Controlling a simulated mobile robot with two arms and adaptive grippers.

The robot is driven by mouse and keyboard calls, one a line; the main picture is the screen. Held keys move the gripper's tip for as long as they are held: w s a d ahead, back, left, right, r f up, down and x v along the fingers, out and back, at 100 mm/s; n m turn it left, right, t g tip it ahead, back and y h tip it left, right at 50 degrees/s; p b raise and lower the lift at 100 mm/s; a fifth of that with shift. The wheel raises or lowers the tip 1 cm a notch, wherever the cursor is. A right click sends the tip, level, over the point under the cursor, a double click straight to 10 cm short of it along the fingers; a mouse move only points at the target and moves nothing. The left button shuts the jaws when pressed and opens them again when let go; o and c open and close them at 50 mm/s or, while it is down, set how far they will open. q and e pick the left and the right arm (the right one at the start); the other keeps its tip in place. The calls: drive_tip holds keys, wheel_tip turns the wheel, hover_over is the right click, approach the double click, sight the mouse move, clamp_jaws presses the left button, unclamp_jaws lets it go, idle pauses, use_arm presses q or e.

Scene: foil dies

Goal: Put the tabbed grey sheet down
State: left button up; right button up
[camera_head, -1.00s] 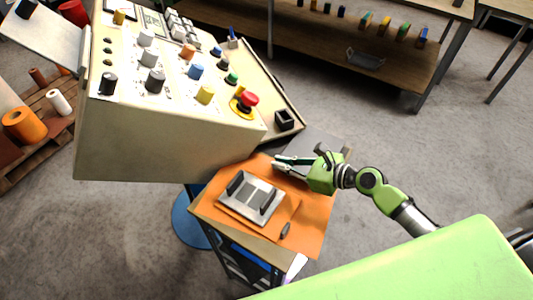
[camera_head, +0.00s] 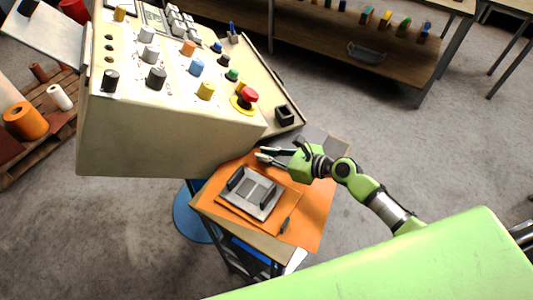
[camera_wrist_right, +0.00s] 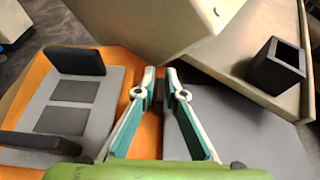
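A plain grey sheet (camera_head: 313,137) lies at the back right of the orange-topped stand, partly covered by my right arm. It also shows in the right wrist view (camera_wrist_right: 259,140), right of the fingers. A small dark block (camera_wrist_right: 160,94) stands between and beyond the fingertips; I cannot tell whether it is the sheet's tab. A grey plate (camera_head: 257,190) with two upright dark tabs lies on the orange mat, clear of my gripper. My right gripper (camera_head: 262,154) is above the back of the stand, its fingers apart with no clear hold. My left gripper is not in view.
The large control console (camera_head: 165,130) stands close behind and left of my right gripper. A dark open box (camera_head: 284,115) sits on its side ledge. A small dark piece (camera_head: 285,226) lies on the front of the orange mat (camera_head: 312,215).

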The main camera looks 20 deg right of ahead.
drive_tip(key=shift+o, duration=0.4)
drive_tip(key=shift+r, duration=0.25)
drive_tip(key=v, duration=0.5)
drive_tip(key=b+v, duration=0.1)
drive_tip(key=v, duration=0.4)
drive_tip(key=shift+s+f, duration=0.2)
drive_tip(key=shift+v, duration=0.9)
drive_tip(key=shift+w+r, duration=0.1)
